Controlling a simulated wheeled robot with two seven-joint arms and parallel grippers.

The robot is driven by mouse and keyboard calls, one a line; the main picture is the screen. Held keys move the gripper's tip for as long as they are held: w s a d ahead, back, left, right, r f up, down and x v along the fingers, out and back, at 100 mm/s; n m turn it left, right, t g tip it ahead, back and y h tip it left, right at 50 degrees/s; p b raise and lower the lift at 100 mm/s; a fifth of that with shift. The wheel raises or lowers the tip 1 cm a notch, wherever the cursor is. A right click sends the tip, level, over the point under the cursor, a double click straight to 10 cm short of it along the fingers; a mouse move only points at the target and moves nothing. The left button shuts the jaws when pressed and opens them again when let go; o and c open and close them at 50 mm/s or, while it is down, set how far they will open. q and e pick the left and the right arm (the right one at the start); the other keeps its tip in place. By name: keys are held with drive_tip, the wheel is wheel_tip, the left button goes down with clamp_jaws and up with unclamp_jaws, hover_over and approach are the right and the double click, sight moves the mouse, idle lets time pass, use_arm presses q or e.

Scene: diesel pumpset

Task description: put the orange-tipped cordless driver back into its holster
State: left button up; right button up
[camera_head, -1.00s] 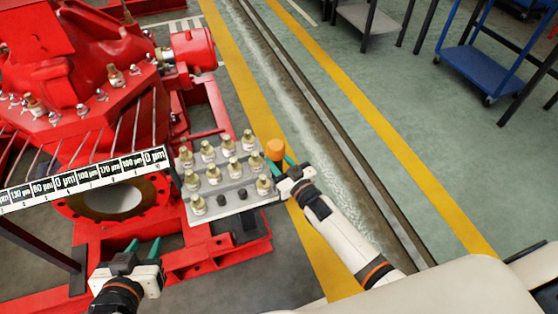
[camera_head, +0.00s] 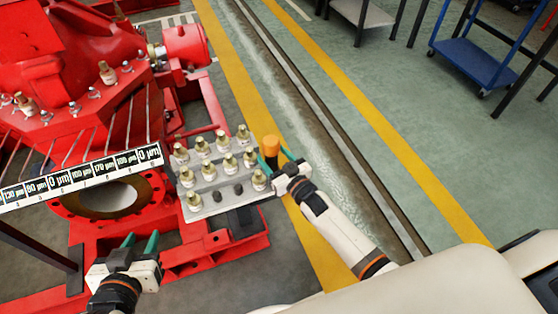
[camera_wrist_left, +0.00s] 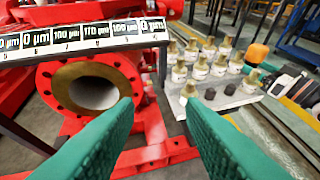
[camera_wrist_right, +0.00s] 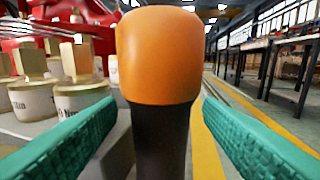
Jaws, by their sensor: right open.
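The orange-tipped driver (camera_head: 271,146) stands upright beside the right end of the grey tray. In the right wrist view its orange end (camera_wrist_right: 160,55) tops a dark shaft (camera_wrist_right: 160,140). It also shows in the left wrist view (camera_wrist_left: 257,53). My right gripper (camera_head: 272,164) is open, with one green finger on each side of the driver; I see gaps between fingers and shaft. My left gripper (camera_head: 141,243) is open and empty, low in front of the red machine. I cannot make out a separate holster; the driver's lower end is hidden.
The grey tray (camera_head: 215,207) holds several labelled brass-topped pieces and dark plugs. A label strip (camera_head: 85,178) crosses in front of the red pump machine (camera_head: 75,75). A blue cart (camera_head: 475,68) stands far right.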

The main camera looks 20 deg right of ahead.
drive_tip(key=shift+s, duration=0.3)
use_arm(q)
drive_tip(key=s+a+f+g+y+p, duration=0.2)
drive_tip(key=s+f+g, duration=0.4)
drive_tip(key=s, duration=0.4)
drive_tip(key=shift+a+g+p, duration=0.4)
drive_tip(key=shift+a+g, duration=0.4)
drive_tip(key=shift+a, duration=0.1)
use_arm(e)
drive_tip(key=v, duration=1.1)
use_arm(q)
drive_tip(key=shift+s, duration=0.1)
use_arm(e)
drive_tip(key=shift+s+r, duration=0.1)
